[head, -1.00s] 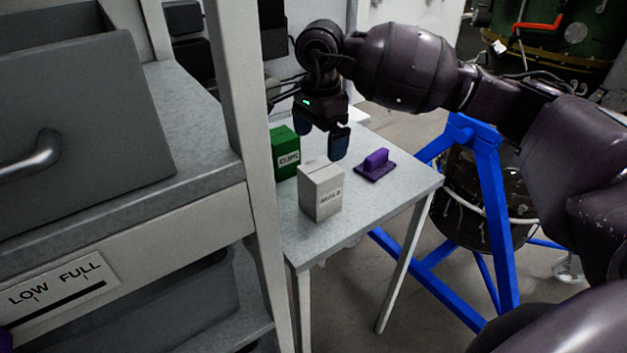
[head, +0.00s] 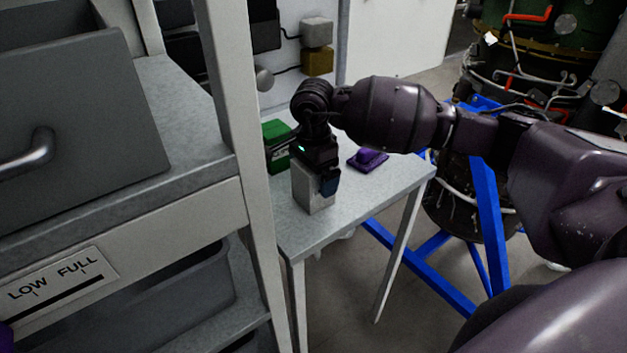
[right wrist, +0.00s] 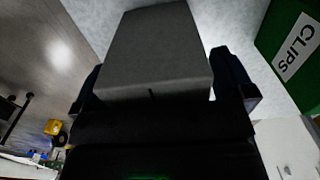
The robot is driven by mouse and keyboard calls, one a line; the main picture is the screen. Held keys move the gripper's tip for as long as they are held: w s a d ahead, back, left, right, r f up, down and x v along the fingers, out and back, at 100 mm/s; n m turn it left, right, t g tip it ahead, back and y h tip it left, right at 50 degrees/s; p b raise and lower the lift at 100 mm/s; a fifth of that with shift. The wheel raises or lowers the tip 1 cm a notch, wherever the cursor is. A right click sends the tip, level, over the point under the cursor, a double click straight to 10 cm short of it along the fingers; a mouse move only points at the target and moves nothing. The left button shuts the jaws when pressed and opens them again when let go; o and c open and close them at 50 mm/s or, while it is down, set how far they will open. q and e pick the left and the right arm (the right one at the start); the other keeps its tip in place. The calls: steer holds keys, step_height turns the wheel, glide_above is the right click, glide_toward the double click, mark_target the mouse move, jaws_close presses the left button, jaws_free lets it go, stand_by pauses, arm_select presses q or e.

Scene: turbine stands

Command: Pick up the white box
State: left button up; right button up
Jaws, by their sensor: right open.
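The white box (head: 311,194) stands upright on the small grey table, partly hidden behind my right gripper in the head view. In the right wrist view the box (right wrist: 158,45) looks grey in shadow and sits between the two fingers. My right gripper (head: 322,180) is lowered over the top of the box, its fingers to either side. In the right wrist view the gripper (right wrist: 165,85) is open, with a small gap visible beside the right finger. My left gripper is not in view.
A purple handled block (head: 368,159) lies to the right on the table (head: 345,205). A shelf post (head: 240,130) stands close at the left.

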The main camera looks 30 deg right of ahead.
steer(key=c, duration=1.3)
step_height(320, 180, up, 20)
steer(key=shift+r, duration=0.1)
steer(key=o, duration=0.6)
steer(key=c, duration=0.6)
